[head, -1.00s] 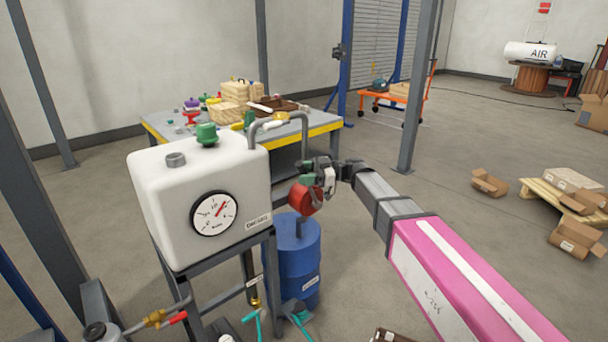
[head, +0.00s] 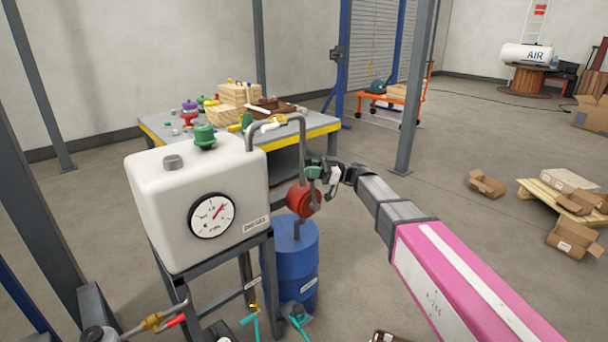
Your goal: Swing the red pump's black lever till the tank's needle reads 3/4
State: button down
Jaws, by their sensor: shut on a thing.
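The red pump (head: 300,201) sits on top of the blue drum (head: 292,262), right of the white tank (head: 195,180). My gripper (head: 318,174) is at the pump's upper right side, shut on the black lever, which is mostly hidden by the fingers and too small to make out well. The tank's round gauge (head: 211,215) faces me. Its red needle points to the upper right; the small scale marks are too blurred to read exactly.
A grey curved pipe (head: 302,135) rises from the pump to the tank. A workbench (head: 325,127) with several items stands behind. Valves and hoses (head: 160,322) are at the lower left. Cardboard boxes (head: 563,240) lie on the right floor.

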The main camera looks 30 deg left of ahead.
jog(key=w+d+f+m+y, duration=0.1)
jog(key=w+d+m+y, duration=0.3)
jog(key=w, duration=0.5)
jog(key=shift+f+m+t+y, duration=0.15)
jog(key=shift+m+t+y, duration=0.15)
jog(key=shift+m+y, duration=1.05)
jog(key=shift+w, duration=0.1)
jog(key=c, duration=0.9)
grip_release()
jog(key=shift+o, duration=0.2)
jog(key=v, duration=1)
jog(key=shift+d+f, duration=0.25)
jog(key=shift+f, duration=0.05)
jog(key=shift+w, duration=0.15)
